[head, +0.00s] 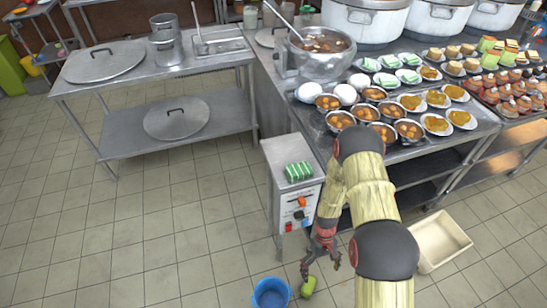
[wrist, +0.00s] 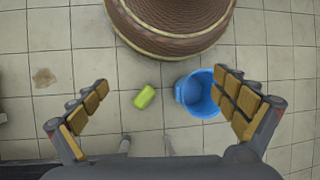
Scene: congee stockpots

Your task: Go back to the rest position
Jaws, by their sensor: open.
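My gripper (head: 320,262) hangs low beside the small control cabinet in the head view, above the tiled floor. In the wrist view my gripper (wrist: 168,108) has its fingers spread wide, with nothing between them. A green object (head: 308,286) lies on the floor just below the gripper; it also shows between the fingers in the wrist view (wrist: 145,97). A blue bucket (head: 271,293) stands on the floor to its left in the head view. In the wrist view the bucket (wrist: 198,95) is to the right of the green object, apart from it.
A cabinet (head: 292,160) with knobs stands close to my arm, with a green striped block (head: 298,172) on top. The counter (head: 300,122) bears bowls, plates and a large pot (head: 318,52). A beige bin (head: 440,240) sits on the floor at right. The left floor is clear.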

